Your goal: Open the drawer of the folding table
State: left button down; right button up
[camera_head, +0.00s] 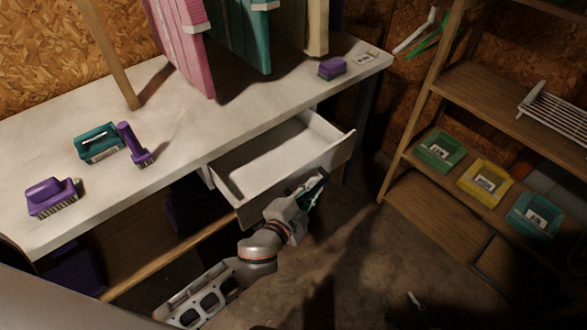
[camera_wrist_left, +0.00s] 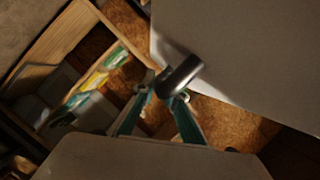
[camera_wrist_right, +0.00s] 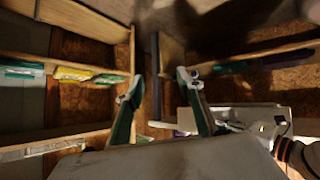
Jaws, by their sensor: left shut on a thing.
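The drawer (camera_head: 270,160) of the white-topped table (camera_head: 180,85) stands pulled well out, and its pale inside looks empty. My left gripper (camera_head: 310,190) is at the outer face of the drawer front. In the left wrist view, my left gripper's fingers (camera_wrist_left: 166,88) are closed around a grey rounded handle (camera_wrist_left: 181,74) on the drawer's pale front panel (camera_wrist_left: 235,50). My right gripper (camera_wrist_right: 160,84) is open, with nothing between its fingers in the right wrist view. In the head view only a small pale tip of it shows in shadow low on the right.
Purple brushes (camera_head: 52,196) and a teal box (camera_head: 99,144) stand on the tabletop. A wooden shelf (camera_head: 445,190) with green, yellow and teal bins (camera_head: 485,183) stands on the right. Bare floor (camera_head: 370,240) lies between table and shelf.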

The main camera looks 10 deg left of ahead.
pick_arm(q)
jog(key=s+d+b, duration=0.1)
jog(key=s+d, duration=0.4)
jog(key=d, duration=0.1)
pick_arm(e)
jog(key=shift+w+d, duration=0.25)
jog(key=shift+w, duration=0.3)
pick_arm(q)
jog(key=shift+d, duration=0.1)
pick_arm(e)
jog(key=shift+s, duration=0.1)
pick_arm(q)
jog(key=c, duration=2)
grip_release()
jog(key=shift+c, duration=0.2)
jog(key=v, duration=1.2)
pick_arm(e)
jog(key=shift+s+f, duration=0.15)
jog(key=shift+f, duration=0.05)
pick_arm(q)
jog(key=shift+f, duration=0.1)
